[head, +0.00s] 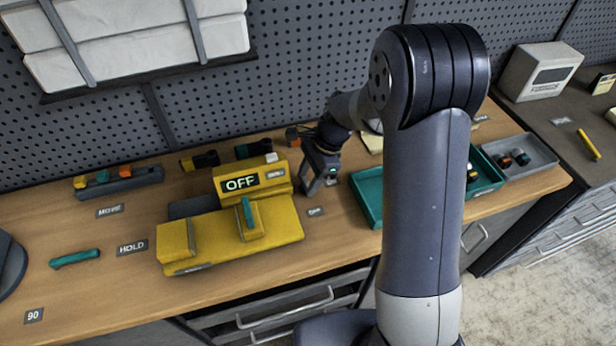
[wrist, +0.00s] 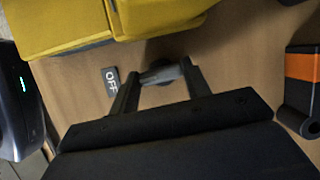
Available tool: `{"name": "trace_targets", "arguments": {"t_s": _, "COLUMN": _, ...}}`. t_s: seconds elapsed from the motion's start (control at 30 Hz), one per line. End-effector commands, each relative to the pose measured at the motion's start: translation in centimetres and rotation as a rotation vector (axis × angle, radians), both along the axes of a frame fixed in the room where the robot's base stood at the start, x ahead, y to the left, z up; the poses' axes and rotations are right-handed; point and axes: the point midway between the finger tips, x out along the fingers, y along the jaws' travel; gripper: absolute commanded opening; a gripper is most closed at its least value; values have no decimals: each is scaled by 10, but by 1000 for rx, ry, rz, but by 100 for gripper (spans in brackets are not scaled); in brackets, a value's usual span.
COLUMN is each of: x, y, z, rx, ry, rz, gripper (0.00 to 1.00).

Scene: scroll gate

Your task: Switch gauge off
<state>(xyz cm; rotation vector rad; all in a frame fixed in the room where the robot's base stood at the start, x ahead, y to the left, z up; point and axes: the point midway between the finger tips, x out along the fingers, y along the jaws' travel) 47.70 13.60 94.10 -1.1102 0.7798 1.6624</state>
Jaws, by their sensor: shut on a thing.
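The yellow gauge (head: 285,226) stands on the wooden bench, with a dark display (head: 240,183) reading OFF and a teal lever (head: 247,212) on its top. Its yellow body (wrist: 60,25) fills the upper left of the wrist view. My gripper (head: 308,190) is low at the gauge's right side. In the wrist view my gripper (wrist: 158,78) is shut on a small grey rounded piece (wrist: 160,74) between its fingertips, just beside the yellow body. Whether that piece joins the gauge is unclear. A dark OFF label (wrist: 111,80) lies on the bench left of the fingers.
A teal handle-like piece (head: 75,258) lies at left near the HOLD label (head: 132,247). An orange-banded black object (wrist: 302,75) is right of the gripper.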

Motion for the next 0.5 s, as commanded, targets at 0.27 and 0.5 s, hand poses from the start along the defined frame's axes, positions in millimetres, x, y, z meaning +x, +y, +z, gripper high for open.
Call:
{"name": "trace_targets", "arguments": {"t_s": 0.27, "x": 0, "y": 0, "z": 1, "rx": 0, "ry": -2, "rz": -74, "gripper": 23}}
{"name": "trace_targets", "arguments": {"t_s": 0.5, "x": 0, "y": 0, "z": 1, "rx": 0, "ry": -3, "rz": -85, "gripper": 23}}
